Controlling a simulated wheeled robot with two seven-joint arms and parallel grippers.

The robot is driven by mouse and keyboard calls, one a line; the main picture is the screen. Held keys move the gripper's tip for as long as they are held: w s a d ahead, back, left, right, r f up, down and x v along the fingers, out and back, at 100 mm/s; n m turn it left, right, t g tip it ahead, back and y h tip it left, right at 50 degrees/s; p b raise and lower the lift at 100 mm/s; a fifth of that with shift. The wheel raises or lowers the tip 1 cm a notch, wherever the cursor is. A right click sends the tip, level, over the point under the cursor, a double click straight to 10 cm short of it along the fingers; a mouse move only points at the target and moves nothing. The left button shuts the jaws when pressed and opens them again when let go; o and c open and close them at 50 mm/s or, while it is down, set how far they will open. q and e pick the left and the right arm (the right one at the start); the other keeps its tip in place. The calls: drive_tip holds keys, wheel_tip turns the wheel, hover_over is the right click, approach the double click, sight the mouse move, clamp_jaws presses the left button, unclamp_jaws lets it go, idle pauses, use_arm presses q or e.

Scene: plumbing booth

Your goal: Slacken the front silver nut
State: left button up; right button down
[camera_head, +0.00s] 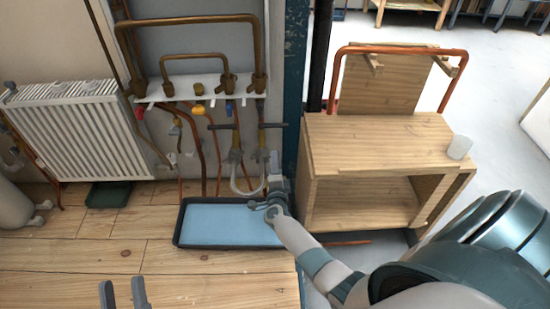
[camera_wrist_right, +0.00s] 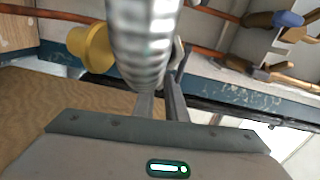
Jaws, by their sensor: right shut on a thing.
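A silver ribbed hose (camera_wrist_right: 145,45) fills the upper middle of the right wrist view, close to the camera. A brass-yellow fitting (camera_wrist_right: 92,46) shows behind it on the left. In the head view the hose is a grey U-shaped loop (camera_head: 238,182) below the wall pipes. My right gripper (camera_head: 274,172) is at the right end of this loop, shut on the silver nut (camera_wrist_right: 179,52). The hose hides most of the nut and part of the fingers (camera_wrist_right: 168,90). My left gripper (camera_head: 124,293) is open and empty above the wooden floor at the bottom edge.
A black tray with a blue inside (camera_head: 228,224) lies under the hose. Copper pipes and valves (camera_head: 198,88) are on the wall above. A white radiator (camera_head: 82,135) stands left. A wooden cabinet (camera_head: 372,145) stands right, beyond a blue post (camera_head: 293,85).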

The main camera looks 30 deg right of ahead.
use_arm(q)
drive_tip(key=a+f+g+y+p, duration=0.1)
drive_tip(key=f+g+y+p, duration=0.1)
drive_tip(key=f+g, duration=0.4)
drive_tip(key=a+f+g+y+p, duration=0.2)
drive_tip(key=f+g, duration=0.4)
drive_tip(key=f, duration=0.7)
drive_tip(key=shift+w+a+f+g+y+p, duration=0.3)
drive_tip(key=shift+w+p, duration=0.15)
drive_tip(key=shift+p, duration=0.35)
use_arm(e)
drive_tip(key=shift+w+a+r+n, duration=0.15)
drive_tip(key=shift+r+n, duration=0.2)
drive_tip(key=shift+n, duration=0.7)
drive_tip(key=shift+a+r+n, duration=0.15)
drive_tip(key=shift+r+n, duration=0.15)
drive_tip(key=shift+n, duration=0.7)
drive_tip(key=shift+w+a+r+n, duration=0.15)
drive_tip(key=shift+r+n, duration=0.2)
drive_tip(key=shift+n, duration=0.7)
drive_tip(key=shift+s, duration=0.1)
drive_tip(key=c, duration=2)
unclamp_jaws()
drive_tip(key=shift+c, duration=0.2)
use_arm(q)
drive_tip(key=shift+r, duration=0.1)
